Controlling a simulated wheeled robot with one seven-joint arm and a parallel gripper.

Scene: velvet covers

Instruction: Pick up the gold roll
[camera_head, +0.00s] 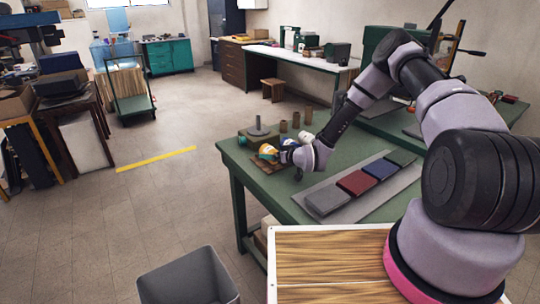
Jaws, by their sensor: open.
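A small gold-orange roll (267,151) lies near the left end of the green table (232,157). My gripper (281,153) is small in this view, just to the right of the roll, with its dark fingers towards it. It is open. The fingers and the wrist hide part of the roll's right side. I cannot tell whether the fingers touch it or reach around it. Under the roll is a brownish flat patch (257,165).
Behind the roll stands a grey post on a dark base (257,129). Several brown upright cylinders (296,119) and a whitish piece (306,138) are close by. Grey, red, blue and dark green covers (357,183) lie in a row to the right. A grey bin (190,280) stands in front.

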